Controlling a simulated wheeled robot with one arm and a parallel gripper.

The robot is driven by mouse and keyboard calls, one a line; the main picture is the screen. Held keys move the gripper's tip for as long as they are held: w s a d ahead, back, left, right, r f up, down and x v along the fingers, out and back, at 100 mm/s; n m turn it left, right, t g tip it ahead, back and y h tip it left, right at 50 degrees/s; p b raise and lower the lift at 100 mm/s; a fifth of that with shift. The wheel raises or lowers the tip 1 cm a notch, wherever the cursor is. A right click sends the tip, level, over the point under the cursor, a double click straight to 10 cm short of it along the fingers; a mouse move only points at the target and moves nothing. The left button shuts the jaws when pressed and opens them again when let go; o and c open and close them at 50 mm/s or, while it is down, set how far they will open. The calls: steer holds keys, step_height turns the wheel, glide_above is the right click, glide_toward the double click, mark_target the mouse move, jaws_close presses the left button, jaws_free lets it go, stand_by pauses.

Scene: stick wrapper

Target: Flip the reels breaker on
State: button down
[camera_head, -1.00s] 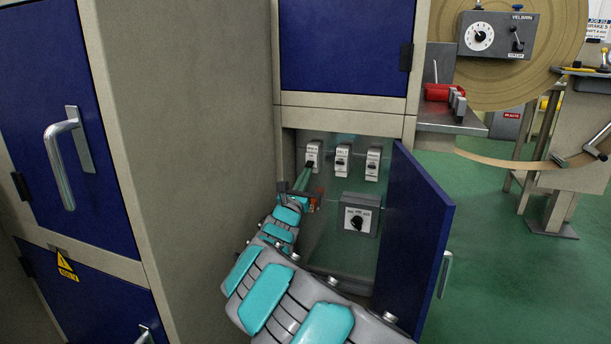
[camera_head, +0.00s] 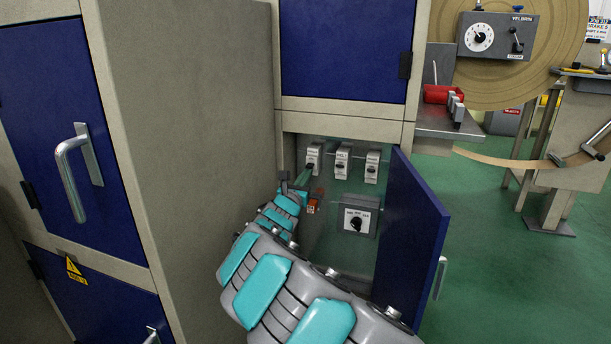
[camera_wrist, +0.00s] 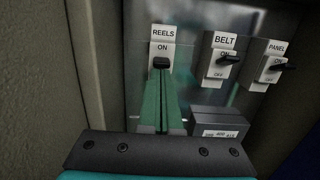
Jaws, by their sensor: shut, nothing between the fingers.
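The reels breaker (camera_wrist: 162,45) is a white switch with a dark lever, labelled REELS and ON, at the left of a row in the wrist view. It also shows in the head view (camera_head: 314,152). Its lever stands below the ON mark; its lower part is hidden behind my fingers. My gripper (camera_wrist: 161,73) is shut and empty, its green fingertips right at the underside of the lever. I cannot tell whether they touch it. In the head view my gripper (camera_head: 307,170) reaches into the open cabinet from below left.
The belt breaker (camera_wrist: 223,55) and the panel breaker (camera_wrist: 273,66) are to the right. A grey rotary switch box (camera_head: 359,216) sits below them. The open blue door (camera_head: 412,235) bounds the right; the cabinet's left wall (camera_wrist: 95,60) is close beside my fingers.

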steer(key=shift+r+g+p, duration=0.35)
steer(key=shift+g+p, duration=0.15)
steer(key=shift+p, duration=0.3)
steer(key=shift+f, duration=0.1)
steer(key=b+v, duration=0.1)
steer(key=v, duration=1)
steer(key=shift+s+f+b, duration=0.35)
steer(key=shift+s+f, duration=0.05)
